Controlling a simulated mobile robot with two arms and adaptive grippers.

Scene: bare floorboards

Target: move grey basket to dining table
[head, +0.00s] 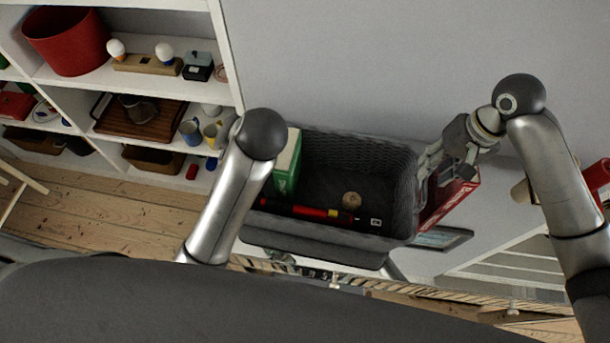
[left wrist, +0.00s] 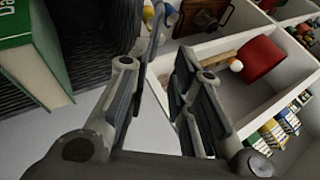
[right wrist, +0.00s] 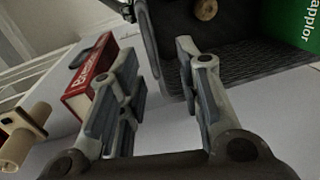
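The grey basket (head: 390,170) is in the middle of the head view, its woven inside facing up. It holds a green box (head: 287,165), a red and black stick-like item (head: 310,211) and a small round tan item (head: 351,200). My right gripper (head: 440,160) is at the basket's right wall. In the right wrist view its fingers (right wrist: 160,95) are apart, with the basket's rim (right wrist: 150,45) close by. My left gripper is hidden behind its arm in the head view. In the left wrist view its fingers (left wrist: 160,95) are apart beside the basket wall (left wrist: 85,45). No dining table is identifiable.
A white shelf unit (head: 232,50) with a red bin (head: 66,40) and several small objects stands at the left. A red box (head: 455,198) is right of the basket. A grey wall (head: 380,60) is behind. Bare floorboards (head: 110,205) show at the lower left.

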